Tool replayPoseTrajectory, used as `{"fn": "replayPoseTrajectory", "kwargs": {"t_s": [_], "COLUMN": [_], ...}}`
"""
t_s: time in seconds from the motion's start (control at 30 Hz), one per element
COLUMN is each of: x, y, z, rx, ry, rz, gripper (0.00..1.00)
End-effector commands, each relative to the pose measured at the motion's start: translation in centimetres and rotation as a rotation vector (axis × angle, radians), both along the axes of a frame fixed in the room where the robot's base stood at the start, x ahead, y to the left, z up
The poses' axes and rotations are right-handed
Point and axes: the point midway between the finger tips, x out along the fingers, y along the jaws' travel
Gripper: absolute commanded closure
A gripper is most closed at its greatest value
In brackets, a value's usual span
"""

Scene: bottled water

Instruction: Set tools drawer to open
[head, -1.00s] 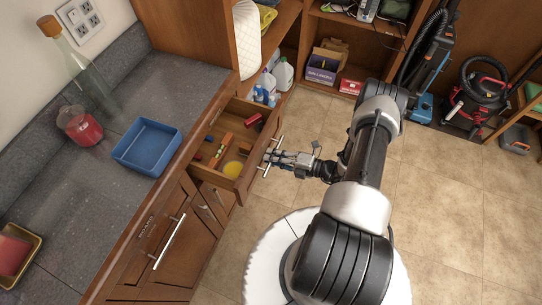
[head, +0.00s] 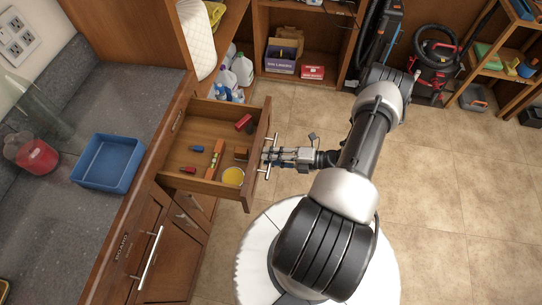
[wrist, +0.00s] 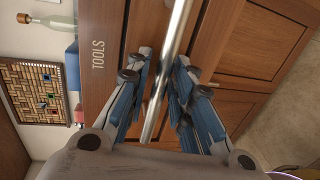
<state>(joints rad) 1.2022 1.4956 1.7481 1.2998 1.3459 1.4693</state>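The tools drawer (head: 178,148) is pulled well out of the counter, with its inside showing in the head view. It holds a red cylinder (head: 243,122), an orange level-like bar (head: 214,158), a yellow round item (head: 233,176) and other small items. The drawer front, lettered TOOLS, shows in the wrist view (wrist: 104,85). My gripper (head: 270,157) is at the drawer's metal bar handle (wrist: 172,50).
A blue tray (head: 108,163) and a red-filled jar (head: 35,155) stand on the counter (head: 90,235). White jugs (head: 242,70) stand behind the drawer. The tiled floor (head: 440,190) on the right is clear.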

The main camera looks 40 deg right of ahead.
Motion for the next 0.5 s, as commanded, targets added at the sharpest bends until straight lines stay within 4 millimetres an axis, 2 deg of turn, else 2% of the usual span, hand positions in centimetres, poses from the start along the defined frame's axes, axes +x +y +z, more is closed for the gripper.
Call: {"fn": "replayPoseTrajectory", "kwargs": {"t_s": [0.1, 0.5], "x": [-0.01, -0.46], "y": [0.06, -0.33], "z": [-0.02, 0.10], "rx": [0.001, 0.000], "ry": [0.001, 0.000], "rz": [0.001, 0.001], "gripper": [0.68, 0.68]}}
